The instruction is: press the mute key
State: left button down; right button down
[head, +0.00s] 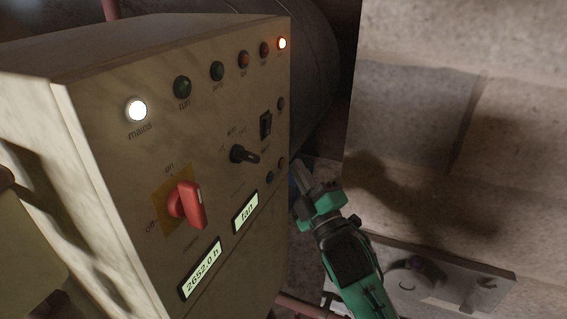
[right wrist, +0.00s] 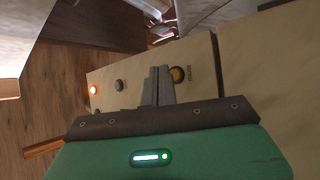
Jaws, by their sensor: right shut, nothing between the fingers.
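The control panel (head: 215,130) is a beige cabinet face with lamps, switches and small round keys. In the right wrist view a round yellow key (right wrist: 178,74) has a small label beside it, too blurred to read for certain. A darker round key (right wrist: 119,85) lies to its left. In the head view small dark keys (head: 281,103) sit along the panel's right edge, with two more lower down (head: 283,162). My right gripper (head: 302,177) is shut and empty, close beside those lower keys. In the right wrist view its fingertips (right wrist: 158,70) appear just left of the yellow key; contact cannot be told. My left gripper is not in view.
The panel also holds a red rotary switch (head: 190,205), a black selector knob (head: 243,155), a black rocker (head: 265,125) and two lit displays (head: 246,212). The mains lamp (head: 137,111) and an orange lamp (head: 282,43) glow. A stone wall (head: 440,110) stands to the right.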

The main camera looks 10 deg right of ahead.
dwell(0.6)
jog(key=shift+w+a, duration=0.25)
jog(key=shift+a, duration=0.1)
jog(key=shift+w+a, duration=0.2)
jog(key=shift+a, duration=0.1)
dwell(0.6)
jog(key=shift+s+d, duration=0.1)
jog(key=shift+d, duration=0.05)
jog(key=shift+s+d, duration=0.35)
jog(key=shift+d, duration=0.2)
jog(key=shift+p, duration=0.3)
jog(key=s+d, duration=0.1)
jog(key=d, duration=0.1)
jog(key=s+d, duration=0.1)
jog(key=d, duration=0.1)
jog(key=shift+s, duration=0.4)
dwell(0.3)
